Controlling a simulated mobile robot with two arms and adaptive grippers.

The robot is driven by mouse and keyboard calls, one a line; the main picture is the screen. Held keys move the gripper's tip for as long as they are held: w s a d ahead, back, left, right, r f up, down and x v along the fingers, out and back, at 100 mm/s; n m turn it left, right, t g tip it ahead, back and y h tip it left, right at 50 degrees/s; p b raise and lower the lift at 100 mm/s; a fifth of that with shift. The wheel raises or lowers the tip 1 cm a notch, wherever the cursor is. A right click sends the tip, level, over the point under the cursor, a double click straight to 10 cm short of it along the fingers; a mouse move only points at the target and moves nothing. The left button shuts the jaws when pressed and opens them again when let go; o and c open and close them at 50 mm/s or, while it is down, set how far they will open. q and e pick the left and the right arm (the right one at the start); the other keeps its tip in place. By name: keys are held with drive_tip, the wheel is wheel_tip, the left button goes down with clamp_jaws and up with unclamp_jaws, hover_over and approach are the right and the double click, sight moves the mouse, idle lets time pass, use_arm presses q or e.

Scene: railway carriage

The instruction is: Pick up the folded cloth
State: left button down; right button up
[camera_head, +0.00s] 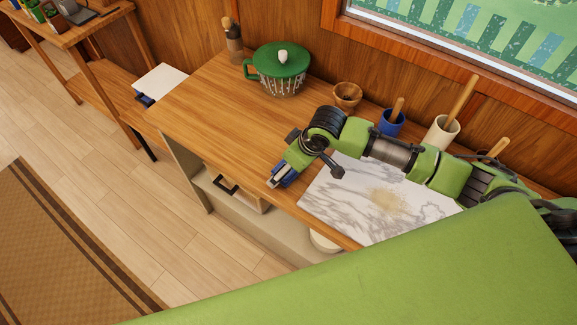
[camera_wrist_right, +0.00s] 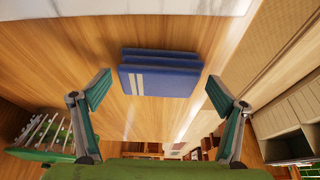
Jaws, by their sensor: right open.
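The folded cloth (camera_wrist_right: 160,76) is blue with two white stripes on one corner. It lies flat in layers on the wooden counter, and part of it shows blue beside my gripper in the head view (camera_head: 287,174). My right gripper (camera_wrist_right: 158,88) is open, with one finger towards each side of the cloth and visible gaps between. In the head view my right gripper (camera_head: 277,180) is low at the counter's front edge and hides part of the cloth. My left gripper is not in view.
A marble board (camera_head: 335,205) with a pale powdery patch lies beside the cloth. Behind stand a green-lidded pot (camera_head: 280,62), a wooden mortar (camera_head: 347,95), a blue cup (camera_head: 391,123) and a cream crock (camera_head: 441,132). The counter (camera_head: 215,112) left of my gripper is clear.

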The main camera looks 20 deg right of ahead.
drive_tip(key=shift+c, duration=1.1)
drive_tip(key=c, duration=1)
drive_tip(key=shift+r, duration=0.1)
drive_tip(key=shift+r+b, duration=0.4)
drive_tip(key=shift+r, duration=0.2)
drive_tip(key=s+a+r, duration=0.1)
drive_tip(key=r, duration=0.1)
drive_tip(key=s+a+r+b, duration=0.1)
drive_tip(key=r, duration=0.1)
drive_tip(key=s+r, duration=0.1)
drive_tip(key=r, duration=0.2)
drive_tip(key=shift+s+a+b, duration=0.2)
drive_tip(key=shift+a+b, duration=0.1)
drive_tip(key=shift+a, duration=0.1)
drive_tip(key=s+a+r, duration=0.1)
drive_tip(key=s+a, duration=0.1)
drive_tip(key=s+a+r, duration=0.1)
drive_tip(key=s+r, duration=0.1)
drive_tip(key=s, duration=0.1)
drive_tip(key=s+a+r+b, duration=0.1)
drive_tip(key=s+a, duration=0.1)
drive_tip(key=shift+s+a+r, duration=0.35)
drive_tip(key=shift+s, duration=0.05)
